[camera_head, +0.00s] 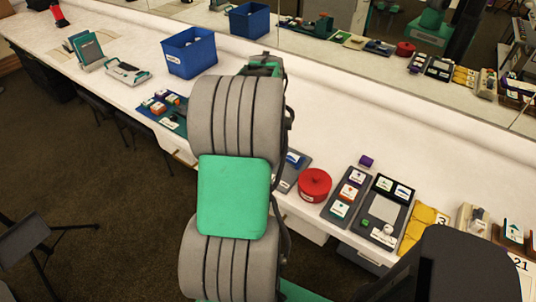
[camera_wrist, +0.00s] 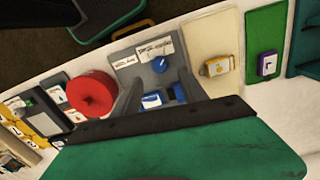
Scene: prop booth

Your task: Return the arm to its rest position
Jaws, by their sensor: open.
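My arm rises through the middle of the head view, with grey ribbed joints and a green cover. Its far end is bent over the white counter (camera_head: 330,120), and my gripper's fingers are hidden there. In the wrist view, my gripper (camera_wrist: 158,92) shows its green body and dark edge along the bottom. It is open, with nothing seen held, above a grey board (camera_wrist: 128,70) with a blue knob (camera_wrist: 159,65) and a small blue-and-white block (camera_wrist: 151,100). I cannot tell its height above the board.
A red round tin (camera_head: 315,185) stands beside a grey tray of blocks (camera_head: 344,198), a dark panel (camera_head: 381,215) and yellow cards (camera_head: 423,227). A blue bin (camera_head: 189,53) stands farther left. A mirror (camera_head: 340,45) runs behind the counter. Dark chairs stand on the floor.

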